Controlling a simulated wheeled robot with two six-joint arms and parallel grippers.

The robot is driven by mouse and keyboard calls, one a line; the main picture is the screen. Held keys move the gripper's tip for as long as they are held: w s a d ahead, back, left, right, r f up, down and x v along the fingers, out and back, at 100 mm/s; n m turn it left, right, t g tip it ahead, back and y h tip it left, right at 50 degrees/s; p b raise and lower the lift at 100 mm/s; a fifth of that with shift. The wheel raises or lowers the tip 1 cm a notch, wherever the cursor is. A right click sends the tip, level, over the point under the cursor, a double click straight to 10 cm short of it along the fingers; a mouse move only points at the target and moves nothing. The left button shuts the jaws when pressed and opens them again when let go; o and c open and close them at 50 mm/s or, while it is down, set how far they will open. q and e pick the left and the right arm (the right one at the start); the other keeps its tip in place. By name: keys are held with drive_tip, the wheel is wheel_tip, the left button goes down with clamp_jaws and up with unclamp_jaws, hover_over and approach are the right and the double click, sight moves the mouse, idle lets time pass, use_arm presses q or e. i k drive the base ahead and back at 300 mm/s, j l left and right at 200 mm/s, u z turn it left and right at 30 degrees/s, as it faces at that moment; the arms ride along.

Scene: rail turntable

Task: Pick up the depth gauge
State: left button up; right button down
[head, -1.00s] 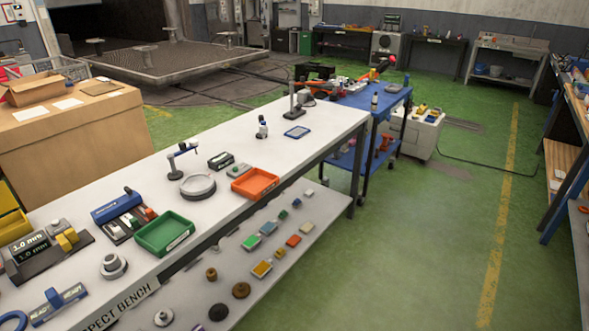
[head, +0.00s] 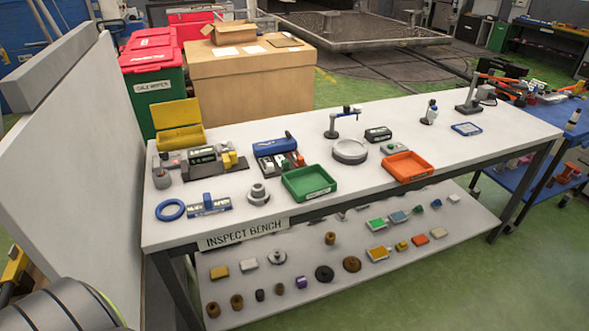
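A small blue and grey tool (head: 207,205) with a flat labelled base and an upright blue block lies at the front left of the inspection bench (head: 420,122). It looks like the depth gauge, but its label is too small to read. A blue ring (head: 170,210) lies just left of it, and a grey stepped round part (head: 258,194) stands to its right. Neither of my grippers is in view, so nothing shows near the tool.
A green tray (head: 308,194) and an orange tray (head: 407,180) stand along the bench's front edge. Behind are a gauge block unit (head: 204,157), a blue case (head: 274,146) and an open yellow box (head: 178,137). A pale panel (head: 75,150) rises at the left. Green floor is clear at the right front.

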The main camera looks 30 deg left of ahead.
sight(209, 206)
drive_tip(key=u, duration=1.65)
